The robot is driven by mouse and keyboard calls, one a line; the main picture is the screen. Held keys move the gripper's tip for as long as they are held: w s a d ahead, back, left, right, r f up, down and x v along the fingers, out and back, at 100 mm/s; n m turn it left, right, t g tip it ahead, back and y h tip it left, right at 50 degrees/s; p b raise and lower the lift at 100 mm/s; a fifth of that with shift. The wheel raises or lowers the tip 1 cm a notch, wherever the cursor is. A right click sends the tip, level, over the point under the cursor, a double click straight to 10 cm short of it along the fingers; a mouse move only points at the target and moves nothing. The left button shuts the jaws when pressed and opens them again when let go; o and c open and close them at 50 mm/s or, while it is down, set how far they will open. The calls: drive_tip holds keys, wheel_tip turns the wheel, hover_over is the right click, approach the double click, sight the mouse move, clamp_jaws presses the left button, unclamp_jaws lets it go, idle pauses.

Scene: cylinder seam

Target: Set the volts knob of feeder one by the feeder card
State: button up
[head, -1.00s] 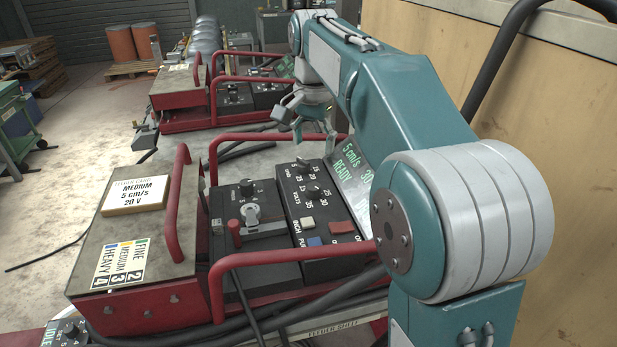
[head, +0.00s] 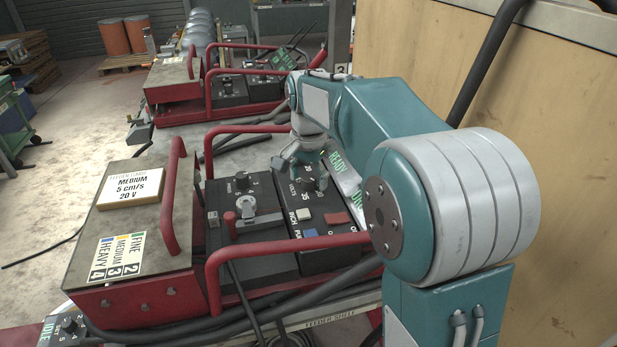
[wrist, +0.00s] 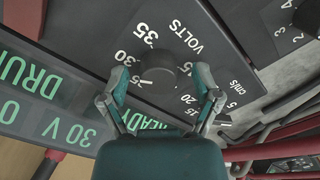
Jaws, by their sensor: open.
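The feeder card (head: 130,186) lies on the box lid at left and reads MEDIUM, 5 cm/s, 20 V. The green display (wrist: 60,105) reads 30 V and READY. My gripper (head: 291,170) is over the panel. In the wrist view my gripper (wrist: 163,80) is open, with one finger on each side of the knob; contact cannot be told.
Red guard rails (head: 285,248) arch over the panel's near and far sides. A lever (head: 246,206) and coloured push buttons (head: 304,214) sit close to the knob. Another knob (wrist: 307,17) shows at the top right of the wrist view. A second feeder (head: 228,88) stands behind.

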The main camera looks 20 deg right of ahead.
clamp_jaws()
drive_tip(key=shift+n, duration=0.3)
drive_tip(key=n, duration=0.5)
drive_tip(key=shift+n, duration=0.3)
drive_tip(key=n, duration=1.1)
drive_tip(key=shift+n, duration=0.3)
drive_tip(key=n, duration=0.5)
drive_tip(key=shift+f+n, duration=0.1)
drive_tip(key=shift+n, duration=0.3)
